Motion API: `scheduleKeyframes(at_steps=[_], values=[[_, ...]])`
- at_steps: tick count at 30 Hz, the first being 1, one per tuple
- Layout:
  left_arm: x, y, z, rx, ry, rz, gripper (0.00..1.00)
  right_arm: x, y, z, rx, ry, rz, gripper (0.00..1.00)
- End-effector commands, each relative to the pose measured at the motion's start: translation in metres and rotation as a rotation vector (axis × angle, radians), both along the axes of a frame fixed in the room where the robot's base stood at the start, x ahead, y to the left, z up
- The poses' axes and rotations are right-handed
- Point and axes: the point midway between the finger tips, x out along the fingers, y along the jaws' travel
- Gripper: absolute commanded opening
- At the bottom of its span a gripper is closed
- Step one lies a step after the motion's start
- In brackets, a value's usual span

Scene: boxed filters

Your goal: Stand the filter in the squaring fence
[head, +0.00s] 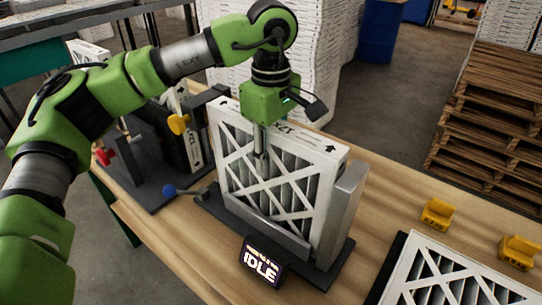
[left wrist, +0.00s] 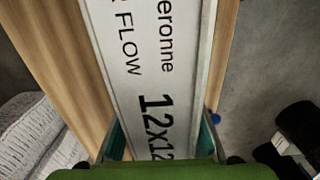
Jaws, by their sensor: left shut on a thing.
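The filter (head: 268,185), a white card frame with pleats behind a crossed lattice, stands upright in the squaring fence (head: 348,210). The fence's grey metal wall is at the filter's right end and a low metal lip runs along its front. The lip hides the bottom edge, so I cannot tell whether it rests on the base. My left gripper (head: 262,150) points down and is shut on the filter's top edge. In the left wrist view the fingers (left wrist: 160,140) lie on both sides of the printed filter edge (left wrist: 140,70). My right gripper is not in view.
A display (head: 262,262) reading "IDLE" stands before the fence. A fixture with yellow (head: 179,123), red (head: 103,156) and blue (head: 169,190) knobs is at left. Another filter (head: 455,275) lies flat at lower right, near two yellow blocks (head: 437,214).

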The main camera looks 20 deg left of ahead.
Motion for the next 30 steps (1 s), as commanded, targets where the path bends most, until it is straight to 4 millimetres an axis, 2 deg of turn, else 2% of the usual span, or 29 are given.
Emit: scheduleKeyframes(at_steps=[2, 3, 14, 30], values=[[0.0, 0.0, 0.0, 0.0, 0.0, 0.0, 0.0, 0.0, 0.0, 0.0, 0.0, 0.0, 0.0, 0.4], [0.0, 0.0, 0.0, 0.0, 0.0, 0.0, 0.36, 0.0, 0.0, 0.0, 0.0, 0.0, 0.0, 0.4], [0.0, 0.0, 0.003, 0.0, 0.0, 0.0, 0.36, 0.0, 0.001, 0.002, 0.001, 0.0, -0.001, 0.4], [0.0, 0.0, 0.035, 0.001, 0.0, -0.001, 0.36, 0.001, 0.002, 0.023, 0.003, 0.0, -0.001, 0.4]])
